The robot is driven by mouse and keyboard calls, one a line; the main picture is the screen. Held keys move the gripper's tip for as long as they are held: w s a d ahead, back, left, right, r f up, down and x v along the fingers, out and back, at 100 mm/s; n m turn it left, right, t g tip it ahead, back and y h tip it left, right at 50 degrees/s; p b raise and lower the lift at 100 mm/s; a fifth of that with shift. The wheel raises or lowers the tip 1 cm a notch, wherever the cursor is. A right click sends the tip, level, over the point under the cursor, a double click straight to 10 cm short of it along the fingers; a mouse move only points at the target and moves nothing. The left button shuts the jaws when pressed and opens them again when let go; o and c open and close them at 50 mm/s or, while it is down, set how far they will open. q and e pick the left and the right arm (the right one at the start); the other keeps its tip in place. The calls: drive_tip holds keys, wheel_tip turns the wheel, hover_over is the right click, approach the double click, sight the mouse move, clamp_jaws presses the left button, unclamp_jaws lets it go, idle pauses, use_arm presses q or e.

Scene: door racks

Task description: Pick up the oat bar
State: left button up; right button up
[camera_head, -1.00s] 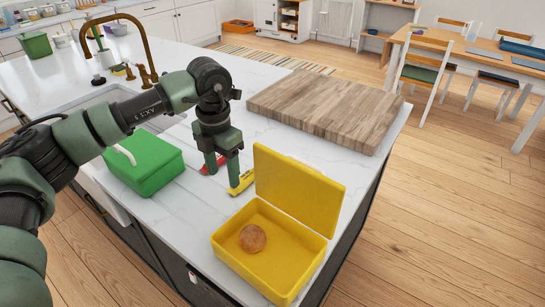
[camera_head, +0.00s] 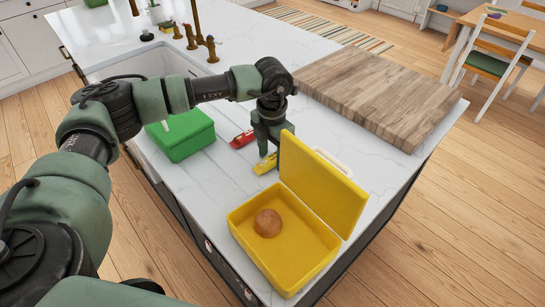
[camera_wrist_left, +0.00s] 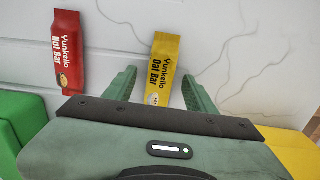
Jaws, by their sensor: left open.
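The yellow oat bar (camera_head: 265,164) lies on the white marble counter, just behind the open yellow lunch box. It also shows in the left wrist view (camera_wrist_left: 163,66), label readable, with its near end between the two fingers. My left gripper (camera_head: 268,150) is open and points down over the bar. In the left wrist view the fingers (camera_wrist_left: 155,95) stand apart on either side of it, with gaps to the bar. Part of the bar is hidden by the gripper in the head view. My right gripper is not in view.
A red nut bar (camera_head: 242,139) lies left of the oat bar. The yellow lunch box (camera_head: 325,262) holds a round brown bun (camera_head: 267,223); its raised lid (camera_head: 322,187) stands close to my gripper. A green box (camera_head: 182,136) is at left, a wooden board (camera_head: 380,95) at back right.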

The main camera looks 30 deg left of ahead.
use_arm(q)
drive_tip(key=shift+f, duration=0.15)
clamp_jaws()
